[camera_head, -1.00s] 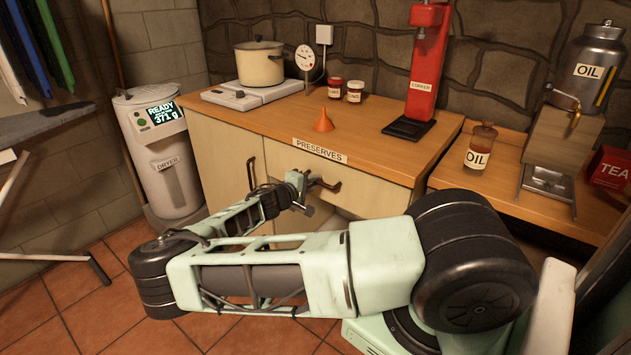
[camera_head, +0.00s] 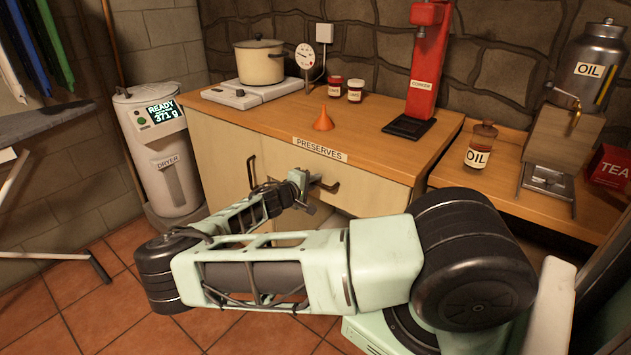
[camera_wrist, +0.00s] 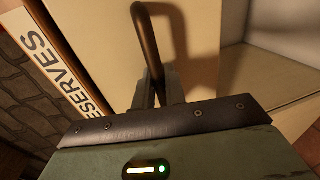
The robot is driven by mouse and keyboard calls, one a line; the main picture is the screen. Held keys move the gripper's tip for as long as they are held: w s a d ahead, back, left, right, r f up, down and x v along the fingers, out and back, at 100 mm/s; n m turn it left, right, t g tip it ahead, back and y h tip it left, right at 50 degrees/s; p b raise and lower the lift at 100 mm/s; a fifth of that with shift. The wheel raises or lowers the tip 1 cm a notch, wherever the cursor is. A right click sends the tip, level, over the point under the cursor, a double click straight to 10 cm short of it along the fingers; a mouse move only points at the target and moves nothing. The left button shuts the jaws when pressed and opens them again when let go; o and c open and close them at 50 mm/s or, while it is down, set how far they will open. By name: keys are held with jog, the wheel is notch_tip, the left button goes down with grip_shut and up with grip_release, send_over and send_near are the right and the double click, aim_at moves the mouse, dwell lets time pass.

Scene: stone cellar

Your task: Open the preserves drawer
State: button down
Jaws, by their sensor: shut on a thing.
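The preserves drawer (camera_head: 375,192) has a pale front under the counter edge, below the PRESERVES label (camera_head: 320,150). Its dark bar handle (camera_head: 331,187) sticks out from the front. My gripper (camera_head: 311,184) is at this handle, shut on it. In the wrist view the handle (camera_wrist: 147,35) runs down between the fingers of my gripper (camera_wrist: 160,88), with the pale drawer front (camera_wrist: 105,40) behind it. My arm hides the lower part of the front. No clear gap shows at the drawer's top edge.
A wooden counter (camera_head: 255,118) carries a pot (camera_head: 260,66), jars, an orange funnel (camera_head: 323,119) and a red corker (camera_head: 425,75). A cabinet door handle (camera_head: 251,172) is left of my gripper. The dryer (camera_head: 168,165) stands further left.

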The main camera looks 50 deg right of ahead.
jog(key=f+b+v, duration=0.1)
jog(key=f+v, duration=0.1)
jog(key=v, duration=1.1)
jog(key=a+f+b+v, duration=0.1)
jog(key=f+v, duration=0.2)
jog(key=v, duration=1)
jog(key=shift+s+a+f, duration=0.2)
jog(key=shift+s+a, duration=0.1)
jog(key=shift+a, duration=0.15)
jog(key=c, duration=1.8)
grip_release()
jog(key=b+v, duration=0.1)
jog(key=v, duration=1.6)
jog(key=shift+s+a+b, duration=0.1)
jog(key=shift+a+b, duration=0.1)
jog(key=shift+b, duration=0.1)
jog(key=shift+r, duration=0.1)
